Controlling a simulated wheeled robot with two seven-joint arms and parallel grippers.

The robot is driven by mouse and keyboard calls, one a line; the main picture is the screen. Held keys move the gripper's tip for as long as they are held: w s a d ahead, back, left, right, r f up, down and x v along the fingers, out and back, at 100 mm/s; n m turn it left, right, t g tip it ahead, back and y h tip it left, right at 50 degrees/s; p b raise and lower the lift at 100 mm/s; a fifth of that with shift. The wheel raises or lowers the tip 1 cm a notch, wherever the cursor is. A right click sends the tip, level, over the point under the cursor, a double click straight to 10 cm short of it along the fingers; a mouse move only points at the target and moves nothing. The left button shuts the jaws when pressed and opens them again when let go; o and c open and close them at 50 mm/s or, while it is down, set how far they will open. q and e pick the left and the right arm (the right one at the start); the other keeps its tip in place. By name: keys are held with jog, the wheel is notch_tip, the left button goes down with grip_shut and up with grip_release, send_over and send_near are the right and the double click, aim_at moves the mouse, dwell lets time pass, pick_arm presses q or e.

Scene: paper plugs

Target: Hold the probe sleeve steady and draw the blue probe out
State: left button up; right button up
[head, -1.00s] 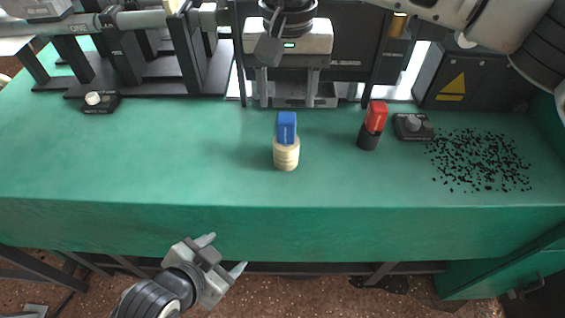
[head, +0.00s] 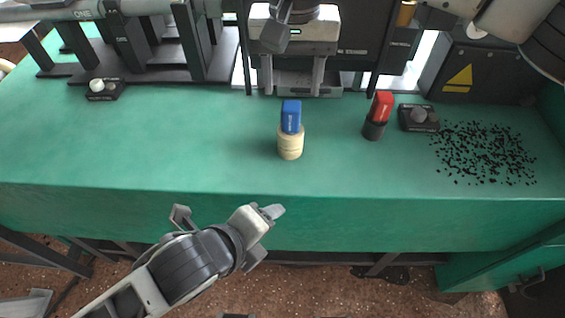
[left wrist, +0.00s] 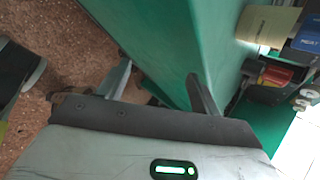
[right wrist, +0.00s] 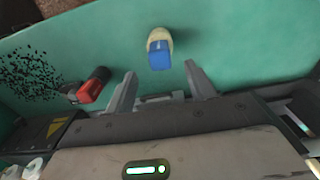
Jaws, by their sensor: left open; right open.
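The blue probe (head: 291,115) stands upright in the cream, ringed probe sleeve (head: 290,144) on the green table. In the right wrist view the blue probe (right wrist: 161,62) and the sleeve (right wrist: 157,37) lie ahead of the fingers. My right gripper (head: 293,92) is open and empty behind the probe, near the table's far edge, apart from it. My left gripper (head: 263,235) is open and empty, in front of the table's near edge, apart from the sleeve. In the left wrist view the sleeve (left wrist: 266,25) and blue probe (left wrist: 308,38) show at the top right, partly cut off.
A red probe (head: 382,105) in a black holder (head: 374,130) stands to the right. Beside it is a black box with a knob (head: 418,117), then scattered black bits (head: 485,152). Black stands and equipment line the back.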

aim_at(291, 134)
pick_arm(q)
jog(key=w+d+r+m+t, duration=0.1)
jog(key=w+r, duration=0.1)
jog(key=r, duration=0.1)
jog(key=w+d+r+m+t+y, duration=0.1)
jog(key=w+r+m+t, duration=0.1)
jog(key=r, duration=0.1)
jog(key=w+d+r+m+t, duration=0.1)
jog(key=w+d+r+m, duration=0.1)
jog(key=r, duration=0.1)
jog(key=shift+t, duration=0.4)
jog(key=m+y, duration=0.1)
jog(key=m, duration=0.1)
jog(key=m+t+y, duration=0.1)
jog(key=m, duration=0.1)
jog(key=shift+w+r, duration=0.1)
jog(key=shift+w, duration=0.25)
jog(key=x, duration=1.2)
jog(key=shift+a+r, duration=0.1)
jog(key=shift+r, duration=0.1)
jog(key=c, duration=1.3)
